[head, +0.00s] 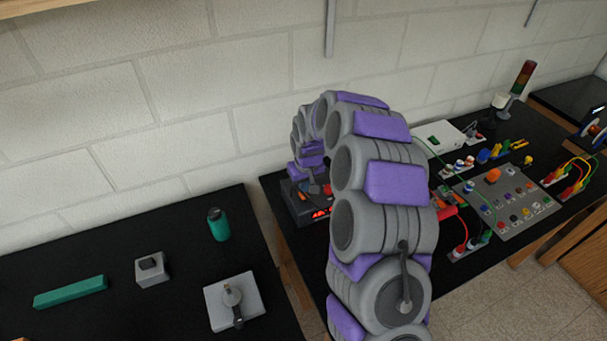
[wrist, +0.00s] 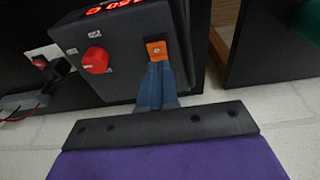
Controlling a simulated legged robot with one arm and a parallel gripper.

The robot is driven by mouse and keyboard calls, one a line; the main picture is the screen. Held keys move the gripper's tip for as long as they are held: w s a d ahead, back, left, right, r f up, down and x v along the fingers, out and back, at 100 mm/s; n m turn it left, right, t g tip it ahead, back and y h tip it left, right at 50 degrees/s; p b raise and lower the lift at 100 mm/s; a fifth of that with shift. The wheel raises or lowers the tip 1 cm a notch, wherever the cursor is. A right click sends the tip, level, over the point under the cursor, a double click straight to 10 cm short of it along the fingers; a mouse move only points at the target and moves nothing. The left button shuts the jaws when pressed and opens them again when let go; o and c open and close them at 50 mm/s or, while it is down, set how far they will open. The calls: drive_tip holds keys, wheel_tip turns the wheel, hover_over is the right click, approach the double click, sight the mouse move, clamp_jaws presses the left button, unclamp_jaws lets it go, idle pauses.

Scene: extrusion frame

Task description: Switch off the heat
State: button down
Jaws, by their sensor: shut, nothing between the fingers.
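A dark control box (wrist: 125,60) with a lit red display (wrist: 113,6) fills the upper middle of the wrist view. A red round knob (wrist: 96,60) sits on its face, and a small orange switch (wrist: 156,50) lies to the right of the knob. My gripper (wrist: 157,68) is shut and empty. Its blue fingertips are right at the lower edge of the orange switch; I cannot tell whether they touch it. In the head view the box (head: 300,208) stands at the left end of the right table, partly hidden by my arm.
The right black table also holds a grey panel of coloured buttons (head: 505,200), several wires and a signal tower (head: 522,77). The left black table holds a green bar (head: 70,292), a grey block (head: 152,270), a green cylinder (head: 218,225) and a grey plate with a post (head: 234,302).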

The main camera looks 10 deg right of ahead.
sight(303, 196)
drive_tip(key=shift+s+f, duration=0.25)
drive_tip(key=shift+f, duration=0.7)
drive_tip(key=shift+d, duration=0.1)
drive_tip(key=shift+s+f+t+b, duration=0.25)
drive_tip(key=shift+f+t+b, duration=0.05)
drive_tip(key=shift+t, duration=0.1)
drive_tip(key=shift+w+r, duration=0.1)
drive_tip(key=shift+w, duration=0.1)
drive_tip(key=shift+w+r+p, duration=0.15)
drive_tip(key=shift+w+p, duration=0.2)
drive_tip(key=shift+w, duration=0.3)
